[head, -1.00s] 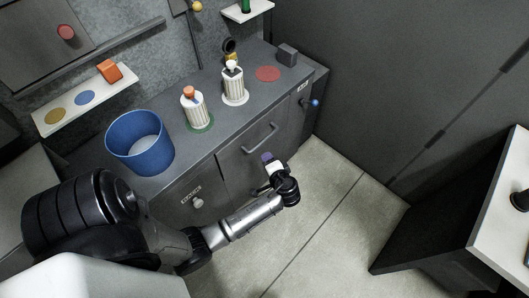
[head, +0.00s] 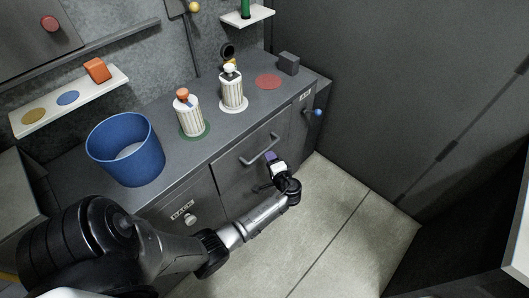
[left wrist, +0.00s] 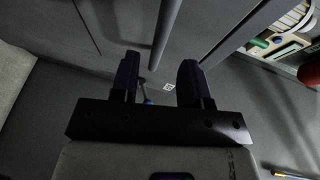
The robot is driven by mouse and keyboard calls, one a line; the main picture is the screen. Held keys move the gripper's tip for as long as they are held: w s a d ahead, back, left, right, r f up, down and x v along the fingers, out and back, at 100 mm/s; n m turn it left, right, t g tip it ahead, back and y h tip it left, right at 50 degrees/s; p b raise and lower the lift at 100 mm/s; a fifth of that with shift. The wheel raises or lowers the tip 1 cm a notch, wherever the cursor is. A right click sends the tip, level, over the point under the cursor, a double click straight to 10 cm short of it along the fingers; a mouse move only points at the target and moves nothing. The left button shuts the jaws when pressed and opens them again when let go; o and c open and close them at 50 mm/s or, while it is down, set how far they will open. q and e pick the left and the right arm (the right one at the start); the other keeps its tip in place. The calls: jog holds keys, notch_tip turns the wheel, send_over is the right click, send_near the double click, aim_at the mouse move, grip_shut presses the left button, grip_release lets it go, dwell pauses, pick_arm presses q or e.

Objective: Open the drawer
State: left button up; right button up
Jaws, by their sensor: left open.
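The drawer front (head: 232,180) is a grey panel in the counter, flush with its neighbours as far as I see. Its bar handle (head: 262,150) runs along the upper part. My left gripper (head: 270,160) is open, just in front of the handle near its right half. In the left wrist view the handle bar (left wrist: 165,35) reaches toward the gap between the two dark fingertips of my left gripper (left wrist: 158,72). Whether the bar lies fully between the fingers I cannot tell. My right gripper is not in view.
On the counter stand a blue bin (head: 126,150), two ribbed white bottles (head: 190,117) (head: 232,92) and a grey block (head: 288,63). A cabinet with a round knob (head: 190,219) is left of the drawer. A blue-tipped lever (head: 317,112) sticks out at right. Floor in front is clear.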

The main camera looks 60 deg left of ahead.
aim_at(265, 149)
pick_arm(q)
jog(key=shift+b+x, duration=0.6)
jog(key=shift+x, duration=2.55)
grip_shut()
